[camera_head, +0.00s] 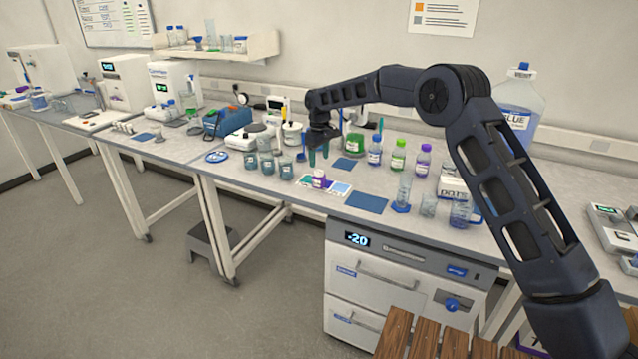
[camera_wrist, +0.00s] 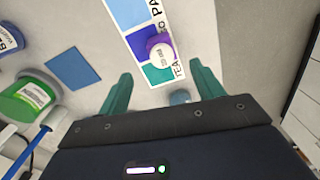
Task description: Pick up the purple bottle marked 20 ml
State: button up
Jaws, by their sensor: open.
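A small purple bottle (camera_head: 318,180) with a white label stands on a coloured card (camera_head: 341,190) near the bench's front edge. In the wrist view the small bottle (camera_wrist: 158,48) is seen from above, ahead of the fingertips and roughly centred between them; its label is too small to read surely. My gripper (camera_head: 318,157) hangs above the bench behind the bottle, fingers down. Its two green fingers are spread and empty in the wrist view (camera_wrist: 161,84). A taller purple-capped bottle (camera_head: 423,161) stands farther right; its label is not readable.
Several grey-blue beakers (camera_head: 268,163) stand left of the small bottle. A blue-capped bottle (camera_head: 375,151) and a green bottle (camera_head: 398,156) stand to the right. A green jar (camera_wrist: 28,98) is at the left in the wrist view. A blue mat (camera_head: 366,203) lies bare.

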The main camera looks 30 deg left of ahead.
aim_at(319, 172)
jog(key=shift+s+f, duration=0.15)
jog(key=shift+f, duration=3.85)
jog(key=c, duration=1.1)
